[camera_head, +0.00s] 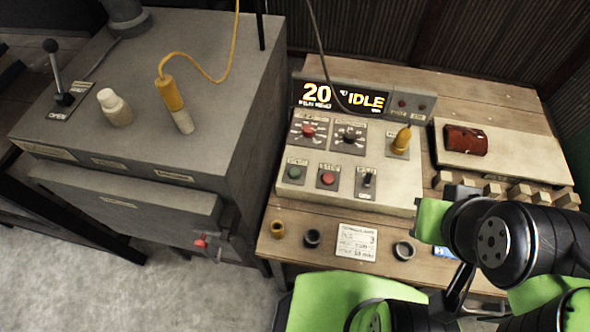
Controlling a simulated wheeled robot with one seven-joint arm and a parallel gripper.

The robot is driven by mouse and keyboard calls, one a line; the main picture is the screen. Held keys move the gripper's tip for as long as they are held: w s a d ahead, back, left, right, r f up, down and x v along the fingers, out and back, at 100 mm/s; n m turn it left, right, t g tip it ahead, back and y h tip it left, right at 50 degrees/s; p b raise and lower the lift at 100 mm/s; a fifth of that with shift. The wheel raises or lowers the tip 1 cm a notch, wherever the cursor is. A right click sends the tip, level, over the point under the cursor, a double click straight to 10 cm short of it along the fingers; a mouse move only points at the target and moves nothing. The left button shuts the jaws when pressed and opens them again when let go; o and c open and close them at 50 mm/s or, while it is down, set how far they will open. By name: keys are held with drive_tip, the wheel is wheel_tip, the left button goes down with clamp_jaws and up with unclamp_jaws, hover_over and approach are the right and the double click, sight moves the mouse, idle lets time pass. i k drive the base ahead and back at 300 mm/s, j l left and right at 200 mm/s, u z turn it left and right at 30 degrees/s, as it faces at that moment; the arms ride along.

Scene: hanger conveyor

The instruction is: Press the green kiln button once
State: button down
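The green kiln button (294,173) is a small dark green round button on a labelled plate. It sits at the lower left of the sloped control panel (400,195), left of a red button (328,178). Nothing covers it. My black and green arm is at the lower right, well apart from the button. Slim dark parts that may be my gripper (461,288) show below the arm joint; the fingertips cannot be made out. The display (345,97) above the buttons reads 20 and IDLE.
Two knobs (308,131) sit above the buttons, and a toggle switch (367,180) is to their right. A yellow plug (401,139) stands on the panel. A grey kiln box (180,80) stands left. A card (356,241) and small rings lie in front.

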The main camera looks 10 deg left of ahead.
sight(294, 172)
drive_tip(key=k+j+u, duration=0.1)
drive_tip(key=k, duration=0.25)
drive_tip(key=k+j+u, duration=0.1)
drive_tip(key=j, duration=0.3)
drive_tip(key=k+j+u, duration=0.1)
drive_tip(key=j, duration=0.35)
drive_tip(key=k+j+u, duration=0.1)
drive_tip(key=j, duration=0.3)
drive_tip(key=k+j+u, duration=0.1)
drive_tip(key=j, duration=0.55)
drive_tip(key=i, duration=0.55)
drive_tip(key=l+u, duration=0.05)
